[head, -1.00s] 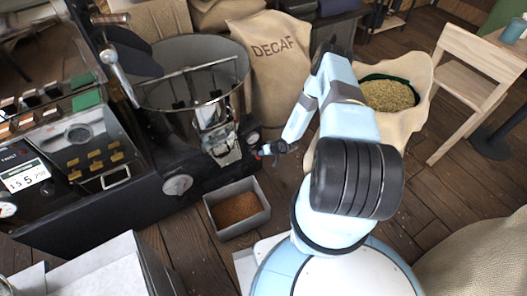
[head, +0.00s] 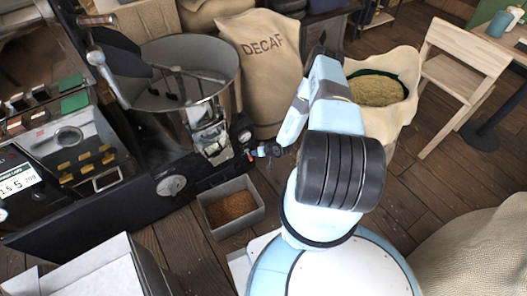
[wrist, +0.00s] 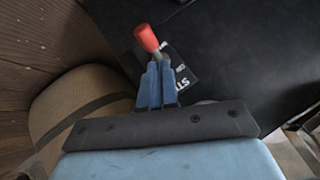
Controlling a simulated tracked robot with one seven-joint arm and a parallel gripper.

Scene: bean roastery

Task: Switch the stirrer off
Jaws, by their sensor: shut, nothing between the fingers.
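The stirrer is the set of arms with dark paddles (head: 196,76) in the round metal cooling pan (head: 143,97) of the roaster. A switch lever with a red tip (wrist: 147,38) stands out from the black housing in the wrist view, beside a partly hidden label (wrist: 183,78) reading "STI". My gripper (wrist: 158,68) is shut, its blue fingers just in front of the lever's stem; I cannot tell whether they touch it. In the head view my gripper (head: 255,152) is at the machine's right end, close to the red tip, which is small there.
A grey bin of brown grounds or beans (head: 230,209) stands on the floor below my gripper. A DECAF sack (head: 262,75) stands behind, and an open sack of green beans (head: 405,110) is right of my arm. A white-topped box (head: 85,270) is front left.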

